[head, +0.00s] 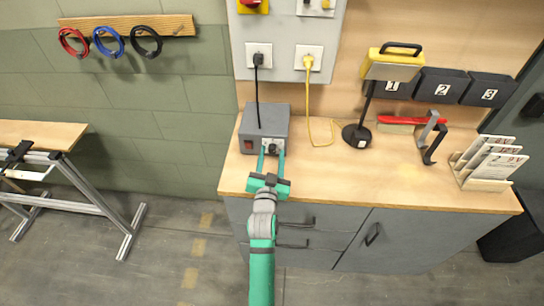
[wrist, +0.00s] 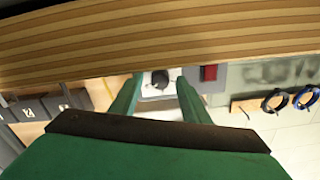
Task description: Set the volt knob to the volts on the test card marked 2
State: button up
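The grey supply box (head: 265,125) stands on the bench against the wall. Its black volt knob (head: 272,148) sits on a pale plate on the front face, right of a red switch (head: 248,145). My gripper (head: 272,154) is open in front of this face, with one finger on each side of the knob. In the wrist view the knob (wrist: 160,78) shows between the fingertips (wrist: 160,82), with a gap on both sides. Several test cards (head: 498,158) stand in a wooden rack at the right; their markings are too small to read surely.
A yellow-headed lamp (head: 393,66) on a black stand, a red-handled brush (head: 410,120) and a dark bracket (head: 432,145) are on the bench. A yellow cable (head: 322,140) hangs right of the box. The bench (head: 340,180) is clear in front of the lamp.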

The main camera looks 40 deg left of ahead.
jog(key=v, duration=0.9)
jog(key=shift+s+d, duration=0.25)
jog(key=shift+s, duration=0.1)
jog(key=shift+s+d, duration=0.25)
jog(key=shift+s, duration=0.15)
jog(key=shift+w, duration=0.1)
